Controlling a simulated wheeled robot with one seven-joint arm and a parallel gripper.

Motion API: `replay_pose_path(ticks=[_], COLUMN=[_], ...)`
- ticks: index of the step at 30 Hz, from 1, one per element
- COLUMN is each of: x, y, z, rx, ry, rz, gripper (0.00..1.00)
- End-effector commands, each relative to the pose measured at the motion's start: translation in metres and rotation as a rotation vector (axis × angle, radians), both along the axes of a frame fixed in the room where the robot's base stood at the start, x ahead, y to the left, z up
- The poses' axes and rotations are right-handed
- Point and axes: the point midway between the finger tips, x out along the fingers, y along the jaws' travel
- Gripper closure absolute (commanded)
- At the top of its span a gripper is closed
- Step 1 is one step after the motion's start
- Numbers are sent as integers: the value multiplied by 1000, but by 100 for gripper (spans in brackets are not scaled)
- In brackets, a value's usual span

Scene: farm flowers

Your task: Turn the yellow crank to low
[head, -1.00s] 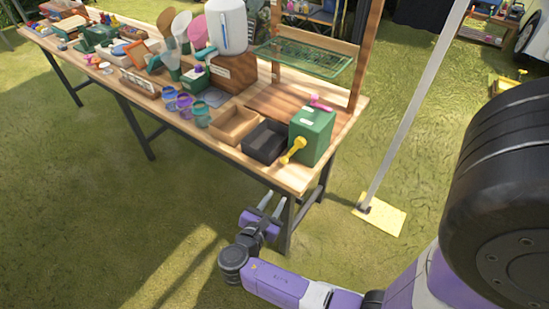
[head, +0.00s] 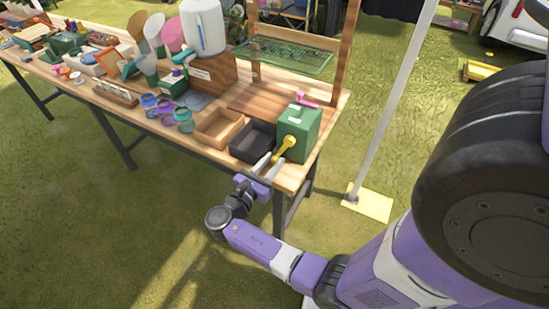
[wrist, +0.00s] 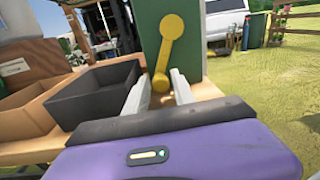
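The yellow crank (head: 286,146) is on the front face of a green box (head: 301,131) at the right end of the wooden table. In the wrist view the crank (wrist: 171,30) has its round hub at the top and its arm pointing down to a knob (wrist: 160,82). My gripper (head: 270,163) is open at the table's front edge, just below and in front of the crank. In the wrist view its two fingers (wrist: 158,88) stand apart, with the knob seen between their tips. I cannot tell whether they touch it. A pink handle (head: 305,100) is on top of the box.
A black tray (head: 253,143) and a wooden tray (head: 218,128) stand left of the green box. Colored jars (head: 167,110) stand further left. A pale pole (head: 395,100) rises from a yellow base (head: 368,203) to the right. Grass in front is clear.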

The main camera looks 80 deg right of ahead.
Motion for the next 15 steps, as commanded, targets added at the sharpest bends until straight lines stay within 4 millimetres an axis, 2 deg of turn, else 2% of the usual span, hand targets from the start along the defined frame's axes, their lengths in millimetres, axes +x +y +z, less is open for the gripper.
replay_pose_path(ticks=[4,13,15], x=[-3,-4,-4], y=[-11,-13,-13], z=[0,0,0], rx=[1,0,0], ry=[-1,-2,-2], rz=[0,1,1], gripper=[70,70,81])
